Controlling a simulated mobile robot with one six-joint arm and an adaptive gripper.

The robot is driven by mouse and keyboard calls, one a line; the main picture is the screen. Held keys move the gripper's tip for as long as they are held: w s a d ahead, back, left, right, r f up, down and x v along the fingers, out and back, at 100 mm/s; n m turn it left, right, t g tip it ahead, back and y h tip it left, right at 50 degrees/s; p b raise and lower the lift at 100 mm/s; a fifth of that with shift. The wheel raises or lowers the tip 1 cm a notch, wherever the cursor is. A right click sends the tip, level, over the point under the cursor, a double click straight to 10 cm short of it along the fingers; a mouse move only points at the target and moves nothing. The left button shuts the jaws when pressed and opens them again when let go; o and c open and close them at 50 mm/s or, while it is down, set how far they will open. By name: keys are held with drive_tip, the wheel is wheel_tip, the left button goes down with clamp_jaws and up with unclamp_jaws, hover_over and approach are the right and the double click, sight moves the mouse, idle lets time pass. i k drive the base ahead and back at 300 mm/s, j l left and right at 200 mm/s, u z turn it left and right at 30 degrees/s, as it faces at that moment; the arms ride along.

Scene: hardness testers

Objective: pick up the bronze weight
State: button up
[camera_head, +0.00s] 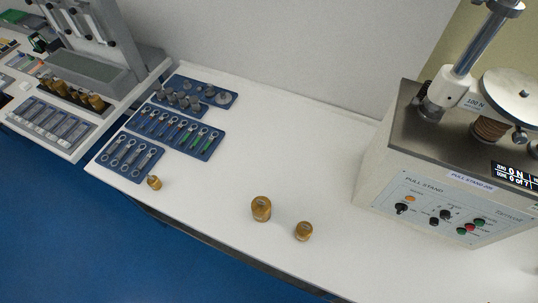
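Several bronze-coloured weights stand on the white bench top. The largest bronze weight (261,208) is near the middle of the bench's front part. A smaller bronze weight (303,231) stands to its right and a little nearer the front edge. A small bronze weight (154,182) stands at the left, by the corner of a blue tray. They look upright and apart from one another. More bronze-coloured pieces (95,102) sit on the grey apparatus at the far left. My gripper is not in view.
The white bench (220,225) has free room around the middle weights. Blue trays (178,131) with tools and grey pieces lie at the left. A pull stand machine (445,200) with buttons and display fills the right. A wall closes the back; blue floor (70,235) lies in front.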

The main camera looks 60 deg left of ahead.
sight(261, 205)
drive_tip(key=u, duration=0.4)
drive_tip(key=k+u, duration=0.1)
drive_tip(key=u, duration=0.35)
drive_tip(key=j+u, duration=0.1)
drive_tip(key=u, duration=0.75)
drive_tip(key=j+u, duration=0.15)
drive_tip(key=u, duration=0.25)
drive_tip(key=i+l+z, duration=0.1)
drive_tip(key=z, duration=0.2)
drive_tip(key=l, duration=0.1)
